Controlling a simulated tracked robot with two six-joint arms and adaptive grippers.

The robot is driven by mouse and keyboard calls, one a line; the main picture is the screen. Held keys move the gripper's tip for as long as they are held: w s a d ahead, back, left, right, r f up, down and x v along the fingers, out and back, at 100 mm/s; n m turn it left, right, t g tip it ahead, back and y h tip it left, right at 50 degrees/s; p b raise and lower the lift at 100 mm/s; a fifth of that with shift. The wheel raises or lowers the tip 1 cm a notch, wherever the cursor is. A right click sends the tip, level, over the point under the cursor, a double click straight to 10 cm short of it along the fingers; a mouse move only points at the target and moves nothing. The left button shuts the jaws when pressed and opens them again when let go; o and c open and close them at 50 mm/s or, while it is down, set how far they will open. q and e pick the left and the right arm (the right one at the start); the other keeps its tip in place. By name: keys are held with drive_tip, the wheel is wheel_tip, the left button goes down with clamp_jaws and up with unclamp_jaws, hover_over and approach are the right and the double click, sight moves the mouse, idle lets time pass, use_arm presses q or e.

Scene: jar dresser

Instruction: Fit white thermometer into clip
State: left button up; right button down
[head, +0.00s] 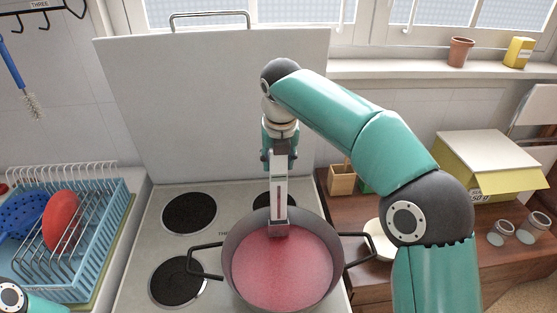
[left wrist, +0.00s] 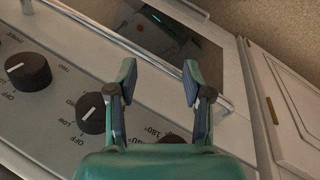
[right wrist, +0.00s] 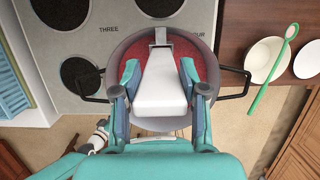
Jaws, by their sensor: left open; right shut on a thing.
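The white thermometer (head: 279,190) stands upright over the pot, its red column facing the head camera. My right gripper (head: 280,158) is shut on its upper part; the right wrist view shows its broad white body (right wrist: 160,85) between the fingers. A grey bracket that looks like the clip (head: 278,229) is at the thermometer's lower end, inside the far wall of the pot. I cannot tell whether the thermometer is seated in it. The pot (head: 228,262) holds red liquid. My left gripper (left wrist: 157,82) is open and empty in front of the stove knobs.
The pot's two handles stick out left (head: 203,262) and right (head: 356,250). A white splash panel (head: 200,110) stands behind the stove. A blue dish rack (head: 90,270) is at left.

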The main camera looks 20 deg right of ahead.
sight(279, 185)
drive_tip(key=shift+p, duration=0.8)
idle(0.5)
drive_tip(key=shift+f+b, duration=2.3)
drive_tip(key=shift+f, duration=1.55)
drive_tip(key=c, duration=0.5)
unclamp_jaws()
drive_tip(key=shift+r, duration=0.1)
drive_tip(key=shift+c, duration=0.2)
drive_tip(key=v, duration=1.1)
drive_tip(key=shift+r, duration=0.4)
drive_tip(key=shift+s, duration=0.1)
